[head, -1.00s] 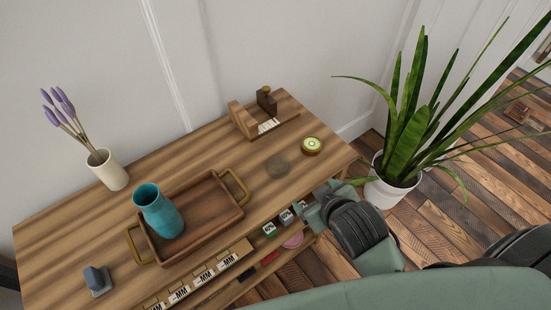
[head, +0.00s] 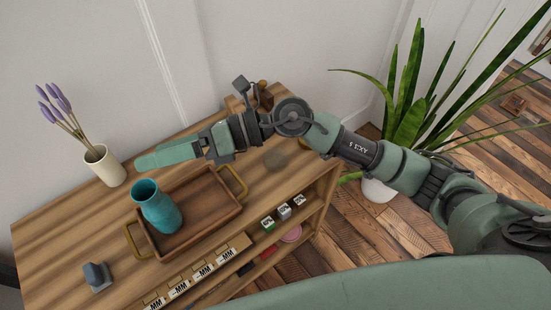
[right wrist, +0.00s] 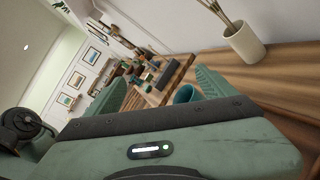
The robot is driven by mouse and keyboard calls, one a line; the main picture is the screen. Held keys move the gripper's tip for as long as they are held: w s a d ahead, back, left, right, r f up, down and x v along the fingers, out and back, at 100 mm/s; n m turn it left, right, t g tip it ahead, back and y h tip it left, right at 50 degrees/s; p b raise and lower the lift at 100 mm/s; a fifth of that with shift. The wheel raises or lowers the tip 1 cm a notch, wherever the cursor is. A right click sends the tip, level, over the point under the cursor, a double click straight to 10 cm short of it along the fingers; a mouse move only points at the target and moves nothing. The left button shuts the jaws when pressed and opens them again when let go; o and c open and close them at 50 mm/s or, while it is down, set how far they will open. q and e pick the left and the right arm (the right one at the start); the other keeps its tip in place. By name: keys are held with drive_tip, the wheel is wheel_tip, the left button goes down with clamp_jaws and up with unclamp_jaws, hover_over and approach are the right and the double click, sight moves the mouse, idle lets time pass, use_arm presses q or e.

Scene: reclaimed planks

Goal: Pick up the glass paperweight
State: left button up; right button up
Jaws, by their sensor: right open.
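The glass paperweight (head: 274,162) looks like a dim, see-through round disc on the wooden desk top, right of the tray and just below my right arm in the head view. My right gripper (head: 150,159) points left above the desk, over the back of the tray and near the teal vase. It is well to the left of the paperweight. In the right wrist view its two fingers (right wrist: 160,90) stand apart with nothing gripped. The paperweight does not show in that view. My left gripper is not in view.
A teal vase (head: 160,210) stands in a brown tray (head: 206,190) with brass handles. A cream vase (head: 104,166) with lavender is at the back left, a grey-blue object (head: 97,276) at the front left. A potted plant (head: 380,190) stands right of the desk.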

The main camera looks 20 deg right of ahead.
drive_tip(key=w+d+f+n+h, duration=0.1)
drive_tip(key=d+f+n+h, duration=0.25)
drive_tip(key=f, duration=0.25)
drive_tip(key=h, duration=1.1)
approach(276, 157)
drive_tip(key=shift+w+a+f+n, duration=0.25)
drive_tip(key=shift+w+a+f, duration=0.1)
drive_tip(key=shift+f, duration=0.15)
drive_tip(key=shift+d+f+h, duration=0.25)
drive_tip(key=shift+f+h, duration=0.05)
drive_tip(key=shift+h, duration=0.05)
drive_tip(key=f+b, duration=0.2)
drive_tip(key=f, duration=0.1)
drive_tip(key=a+f+b, duration=0.1)
drive_tip(key=f, duration=0.3)
drive_tip(key=shift+a+b, duration=0.2)
drive_tip(key=shift+b, duration=0.15)
drive_tip(key=shift+r, duration=0.1)
drive_tip(key=c, duration=1.7)
